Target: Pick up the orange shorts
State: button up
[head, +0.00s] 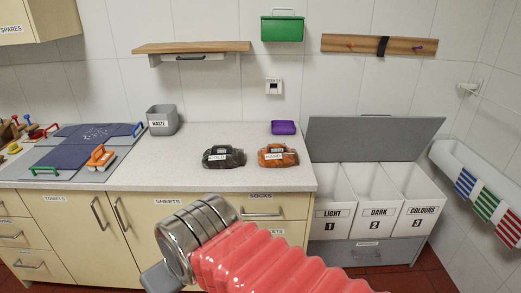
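An orange, bundle-like item (277,156) with a dark handle and a small white label sits on the counter, right of centre. The label is too small to read surely, and I cannot tell if this is the shorts. A similar dark bundle (224,157) stands to its left. An orange-handled piece (101,156) lies at the left by the grey board. My arm crosses the lower foreground, below and in front of the counter. A grey part at its end, seemingly my gripper (160,278), is cut by the bottom edge; its fingers are not clear. It is apart from the orange bundle.
The pale counter (200,180) is clear around the bundles. A purple tray (284,128) and a grey WASTE bin (162,120) stand behind. The grey board (75,160) fills the left. Labelled white bins (331,226) with a raised grey lid (372,138) stand right.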

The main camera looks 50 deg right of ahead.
aim_at(275, 155)
jog(key=z, duration=0.25)
jog(key=i, duration=0.9)
jog(key=z, duration=0.5)
jog(key=i, duration=0.45)
jog(key=z, duration=0.2)
